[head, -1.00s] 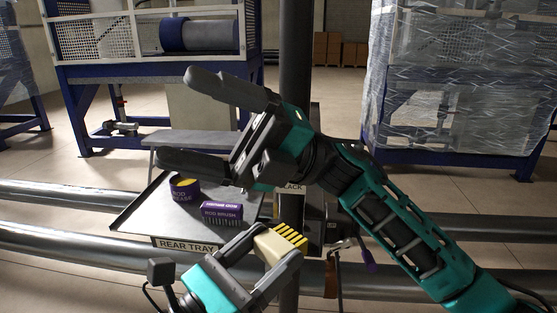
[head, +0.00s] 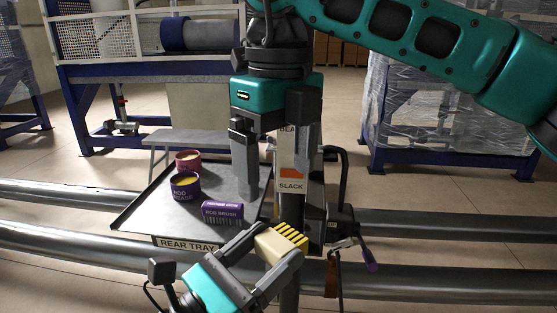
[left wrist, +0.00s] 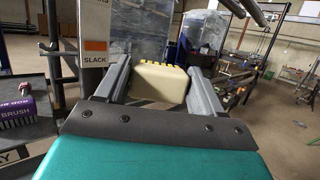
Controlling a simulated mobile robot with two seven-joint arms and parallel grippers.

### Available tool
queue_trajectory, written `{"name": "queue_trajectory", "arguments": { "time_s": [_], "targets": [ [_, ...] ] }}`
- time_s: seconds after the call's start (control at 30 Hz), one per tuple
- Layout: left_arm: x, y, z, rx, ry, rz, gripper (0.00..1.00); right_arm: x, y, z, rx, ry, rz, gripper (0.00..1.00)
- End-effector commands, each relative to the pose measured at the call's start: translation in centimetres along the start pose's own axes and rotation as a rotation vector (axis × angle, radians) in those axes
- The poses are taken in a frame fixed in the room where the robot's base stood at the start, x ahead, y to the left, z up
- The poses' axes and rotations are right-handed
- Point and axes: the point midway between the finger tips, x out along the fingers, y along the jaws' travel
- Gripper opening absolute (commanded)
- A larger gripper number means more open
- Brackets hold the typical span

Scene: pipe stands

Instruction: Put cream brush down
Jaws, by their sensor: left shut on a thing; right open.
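The cream brush (head: 280,244) has a pale block and yellow bristles. My left gripper (head: 268,256) is shut on it, in front of the post at the lower middle of the head view. In the left wrist view the cream brush (left wrist: 160,83) sits between both fingers. The rear tray (head: 150,212) lies to the left, behind my left gripper. My right gripper (head: 275,180) is open, pointing down over the tray's right side and the post. Its fingers hold nothing that I can see.
A purple rod brush (head: 222,210), a purple grease tin (head: 185,185) and a reddish tin (head: 188,160) stand on the tray. Metal pipes (head: 70,242) cross behind.

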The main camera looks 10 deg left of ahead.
Motion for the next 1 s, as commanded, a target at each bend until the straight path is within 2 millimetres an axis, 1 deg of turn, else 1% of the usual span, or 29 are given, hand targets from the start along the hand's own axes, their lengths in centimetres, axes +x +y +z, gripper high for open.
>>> {"name": "queue_trajectory", "arguments": {
  "time_s": [0.07,0.17,0.4,0.6,0.8,1.0],
  "targets": [
    [0.0,0.0,0.0,0.000,-0.001,0.000,0.22,0.4,-0.2,-0.1,0.006,0.004,-0.014,0.89],
    [0.0,0.0,0.0,0.000,-0.001,0.000,0.22,1.6,-0.2,-0.1,0.005,0.004,-0.012,0.89],
    [0.0,0.0,0.0,0.000,-0.001,0.000,0.22,6.2,-0.2,-0.1,0.003,0.005,-0.008,0.89],
    [0.0,0.0,0.0,0.000,-0.001,0.000,0.22,9.5,-0.2,-0.1,0.003,0.003,-0.007,0.89],
    [0.0,0.0,0.0,0.000,-0.001,0.000,0.22,11.4,-0.2,-0.1,0.003,0.002,-0.007,0.89],
    [0.0,0.0,0.0,0.000,-0.001,0.000,0.22,11.8,-0.2,-0.1,0.003,0.001,-0.009,0.89]
  ]
}}
